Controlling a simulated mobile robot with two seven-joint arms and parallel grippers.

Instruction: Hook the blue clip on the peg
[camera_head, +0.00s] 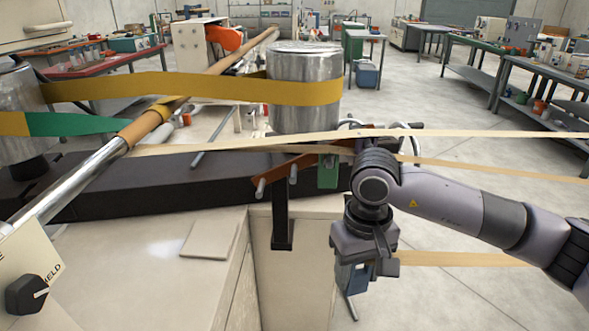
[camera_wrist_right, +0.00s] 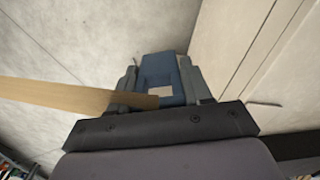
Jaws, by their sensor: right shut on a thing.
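The blue clip (camera_head: 352,278) is between the fingers of my right gripper (camera_head: 370,268), low beside the cream cabinet's right end. In the right wrist view the gripper is shut on the clip (camera_wrist_right: 163,68), and a tan strip (camera_wrist_right: 70,97) runs out from it to the left. Pegs (camera_head: 260,187) stick out from a brown bar (camera_head: 305,163) on a black post (camera_head: 282,215), above and left of the clip. A green clip (camera_head: 328,175) hangs at the bar's right side; its peg is hidden. The blue clip is apart from the pegs. My left gripper is not in view.
Tan strips (camera_head: 470,133) stretch across to the right above my right arm. A metal drum (camera_head: 303,95) with a yellow band stands behind the bar. A long roller (camera_head: 90,170) crosses the left. The cream cabinet (camera_head: 130,260) fills the front left; open floor lies right.

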